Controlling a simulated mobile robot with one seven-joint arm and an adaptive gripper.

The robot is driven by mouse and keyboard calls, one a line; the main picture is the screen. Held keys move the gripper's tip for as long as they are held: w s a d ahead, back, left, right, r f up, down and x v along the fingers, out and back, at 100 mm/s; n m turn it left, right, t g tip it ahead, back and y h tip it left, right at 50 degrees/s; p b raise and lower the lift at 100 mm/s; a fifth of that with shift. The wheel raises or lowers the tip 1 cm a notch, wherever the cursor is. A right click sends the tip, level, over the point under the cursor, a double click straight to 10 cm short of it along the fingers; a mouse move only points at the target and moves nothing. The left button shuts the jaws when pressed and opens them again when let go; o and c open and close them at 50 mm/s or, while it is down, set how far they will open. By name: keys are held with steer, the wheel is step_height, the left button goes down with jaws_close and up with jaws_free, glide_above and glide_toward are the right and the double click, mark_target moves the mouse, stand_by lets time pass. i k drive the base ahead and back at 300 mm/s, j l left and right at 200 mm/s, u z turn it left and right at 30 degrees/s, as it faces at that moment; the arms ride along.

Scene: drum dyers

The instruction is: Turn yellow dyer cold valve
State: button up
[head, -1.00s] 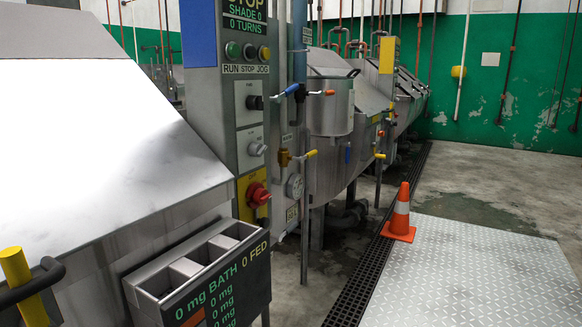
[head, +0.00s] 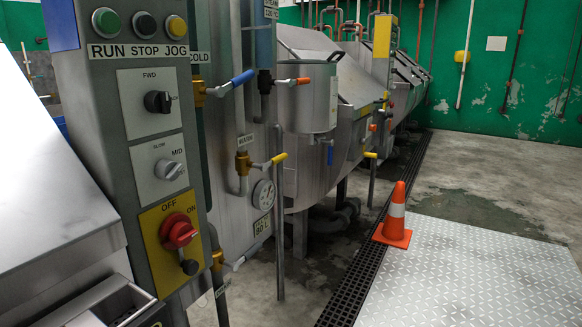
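A yellow plate (head: 383,35) marks the column of a dyer farther down the row. By it are an orange-red handle (head: 373,127) and a yellow handle (head: 370,155); I cannot make out a cold valve there. Nearer, on a column with a blue plate (head: 58,25), a blue-handled brass valve (head: 242,78) sits beside a COLD label (head: 200,57). Below it is a yellow-handled valve (head: 278,158) under a WARM label. A blue handle (head: 330,153) hangs below the steel pot. My gripper is not in view.
The near control column (head: 130,150) and a steel dyer lid (head: 45,215) fill the left. An orange cone (head: 396,215) stands beside the floor drain grate (head: 365,262). A diamond-plate floor sheet (head: 470,275) lies right of it. The floor right of the dyers is otherwise open.

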mark_target(238, 81)
steer(key=i+l, duration=0.5)
steer(key=i, duration=0.2)
steer(key=i+l, duration=1.05)
steer(key=i, duration=0.3)
steer(key=i+l+u, duration=0.1)
steer(key=u, duration=0.25)
steer(key=i+l+u, duration=0.15)
steer(key=u, duration=0.2)
steer(key=i+l+u, duration=0.1)
steer(key=l+u, duration=0.2)
